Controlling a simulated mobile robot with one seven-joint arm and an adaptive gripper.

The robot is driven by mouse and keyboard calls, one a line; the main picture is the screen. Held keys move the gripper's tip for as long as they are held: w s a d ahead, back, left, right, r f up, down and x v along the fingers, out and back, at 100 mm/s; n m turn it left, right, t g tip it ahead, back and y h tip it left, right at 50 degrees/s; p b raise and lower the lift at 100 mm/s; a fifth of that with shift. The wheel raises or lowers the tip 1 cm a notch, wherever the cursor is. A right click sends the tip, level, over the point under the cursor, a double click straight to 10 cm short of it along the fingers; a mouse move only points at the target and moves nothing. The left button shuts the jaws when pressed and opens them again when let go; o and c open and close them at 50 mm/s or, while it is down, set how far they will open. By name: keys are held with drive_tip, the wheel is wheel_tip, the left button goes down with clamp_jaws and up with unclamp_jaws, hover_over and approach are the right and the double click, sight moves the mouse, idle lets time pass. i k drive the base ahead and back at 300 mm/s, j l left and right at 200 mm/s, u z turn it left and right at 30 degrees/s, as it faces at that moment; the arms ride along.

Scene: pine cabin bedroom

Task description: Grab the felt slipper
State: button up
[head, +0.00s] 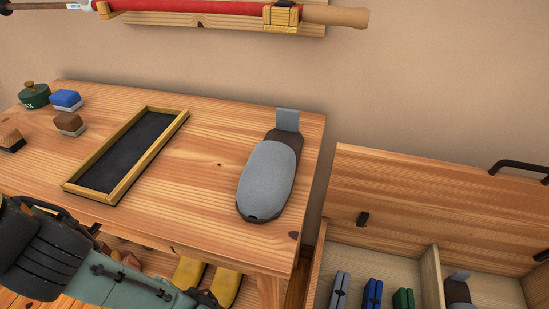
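A grey felt slipper (266,178) with a dark sole lies on the right part of the wooden table (215,150). A grey tab stands up at its far end. A similar dark piece with a grey tab (458,289) shows partly inside the open wooden chest at lower right, cut off by the frame. My arm (120,284) crosses the lower left corner, in front of the table's near side. My gripper's fingers do not show. Nothing touches the slipper on the table.
A black-bottomed tray with a wooden rim (110,193) lies left of the slipper. A green tin (34,96), a blue-topped block (66,99) and brown brushes (69,123) stand farther left. Yellow footwear (188,272) is below the table. The chest's raised lid (430,205) stands right of the table.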

sight(265, 184)
drive_tip(key=k+j+z, duration=0.1)
drive_tip(key=j, duration=0.35)
drive_tip(key=k+j+z, duration=0.15)
drive_tip(key=j, duration=0.3)
drive_tip(key=j+z, duration=0.1)
drive_tip(key=j, duration=0.35)
drive_tip(key=k+j+z, duration=0.1)
drive_tip(key=j, duration=0.3)
drive_tip(key=k+j+z, duration=0.1)
drive_tip(key=k+j, duration=0.15)
drive_tip(key=j, duration=0.15)
